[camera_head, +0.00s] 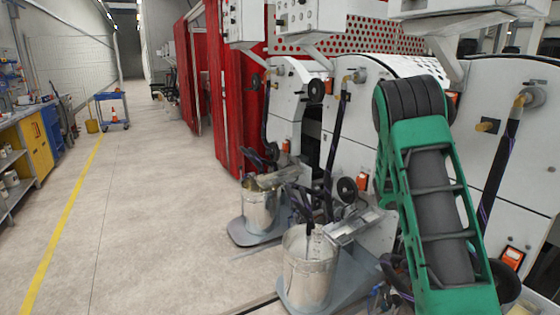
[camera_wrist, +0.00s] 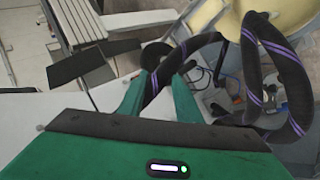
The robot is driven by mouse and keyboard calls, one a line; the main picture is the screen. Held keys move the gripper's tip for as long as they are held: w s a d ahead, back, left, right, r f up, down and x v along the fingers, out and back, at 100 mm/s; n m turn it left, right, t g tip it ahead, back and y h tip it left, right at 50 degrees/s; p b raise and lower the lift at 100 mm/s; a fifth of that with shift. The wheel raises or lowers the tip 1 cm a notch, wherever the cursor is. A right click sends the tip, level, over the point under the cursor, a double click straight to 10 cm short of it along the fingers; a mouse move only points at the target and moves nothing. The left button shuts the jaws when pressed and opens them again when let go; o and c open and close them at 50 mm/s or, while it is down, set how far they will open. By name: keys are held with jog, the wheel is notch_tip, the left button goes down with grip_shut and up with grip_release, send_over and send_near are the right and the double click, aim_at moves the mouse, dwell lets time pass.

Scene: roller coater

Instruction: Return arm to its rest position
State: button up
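My green arm (camera_head: 432,190) reaches down and away from the camera at the right of the head view, in front of the white machine panels. My gripper is not visible there. In the wrist view, two green fingers of my gripper (camera_wrist: 158,98) stand apart, so it looks open. A black hose with purple stripes (camera_wrist: 280,62) curves through the wrist view. Part of it shows in or behind the gap between the fingers; I cannot tell whether it touches them.
White coater units (camera_head: 350,120) line the right side. Metal buckets (camera_head: 308,270) stand on low stands, the nearer beside my arm. Red curtains (camera_head: 225,90) hang behind. The floor (camera_head: 150,200) to the left is open, up to a yellow line and workbench (camera_head: 35,140).

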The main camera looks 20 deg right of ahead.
jog(key=s+a+r+t+y, duration=0.1)
jog(key=s+a+r+y, duration=0.2)
jog(key=s+a, duration=0.4)
jog(key=s+a+r+n+t+y, duration=0.1)
jog(key=s+a+r+y, duration=0.2)
jog(key=s+a, duration=0.4)
jog(key=s+a+r+t+y, duration=0.1)
jog(key=s+a+r+y, duration=0.2)
jog(key=a, duration=1.4)
jog(key=s+r, duration=0.2)
jog(key=s, duration=0.2)
jog(key=shift+s+a+n+t, duration=0.2)
jog(key=shift+a+n+t, duration=0.1)
jog(key=shift+t, duration=0.1)
jog(key=shift+w+f, duration=0.2)
jog(key=shift+w, duration=0.4)
